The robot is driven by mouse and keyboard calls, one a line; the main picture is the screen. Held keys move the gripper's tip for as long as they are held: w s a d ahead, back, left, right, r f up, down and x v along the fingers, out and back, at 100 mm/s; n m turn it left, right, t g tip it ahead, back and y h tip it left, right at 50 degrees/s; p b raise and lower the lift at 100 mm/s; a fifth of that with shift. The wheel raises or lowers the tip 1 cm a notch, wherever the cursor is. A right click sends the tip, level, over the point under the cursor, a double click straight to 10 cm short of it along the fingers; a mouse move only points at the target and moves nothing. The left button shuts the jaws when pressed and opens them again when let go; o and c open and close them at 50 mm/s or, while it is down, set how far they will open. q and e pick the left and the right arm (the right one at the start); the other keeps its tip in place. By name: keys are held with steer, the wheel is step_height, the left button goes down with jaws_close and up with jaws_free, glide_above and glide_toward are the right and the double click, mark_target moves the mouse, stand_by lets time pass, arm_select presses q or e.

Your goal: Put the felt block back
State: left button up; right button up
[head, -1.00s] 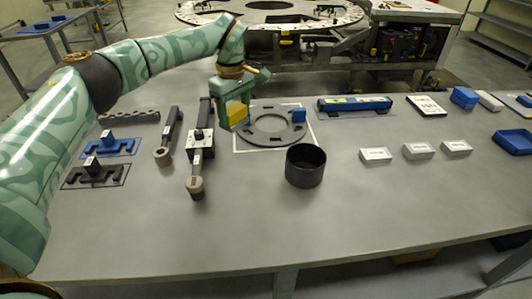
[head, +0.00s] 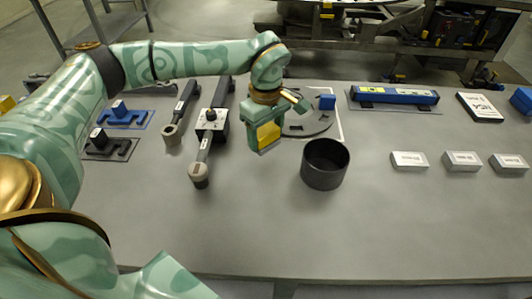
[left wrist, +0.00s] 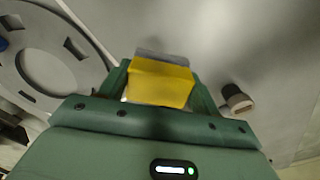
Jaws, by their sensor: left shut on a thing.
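The felt block is yellow with a grey layer on its far face. It shows between the jaws in the left wrist view (left wrist: 160,82) and in the head view (head: 268,138). My left gripper (head: 264,134) is shut on it and holds it above the table, at the near left of the grey ring plate (head: 318,127). The arm and gripper hide part of this plate; it also shows in the left wrist view (left wrist: 45,75). My right gripper is not in view.
A black round bin (head: 325,165) stands just right of the gripper. White boxes (head: 409,161) and a blue level (head: 394,95) are at right. The front table is clear.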

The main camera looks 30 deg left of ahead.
mark_target(265, 146)
arm_select(q)
steer(key=shift+s+d+f, duration=0.15)
steer(key=shift+s+f, duration=0.3)
steer(key=shift+f, duration=0.15)
steer(key=f, duration=0.2)
steer(key=f+b, duration=0.1)
steer(key=shift+s+d+f, duration=0.2)
steer(key=shift+s+f, duration=0.15)
steer(key=shift+s, duration=0.05)
steer(key=shift+w+f, duration=0.1)
steer(key=shift+f, duration=0.05)
steer(key=o, duration=1)
steer(key=shift+c, duration=0.2)
step_height(265, 146, up, 12)
steer(key=p, duration=0.3)
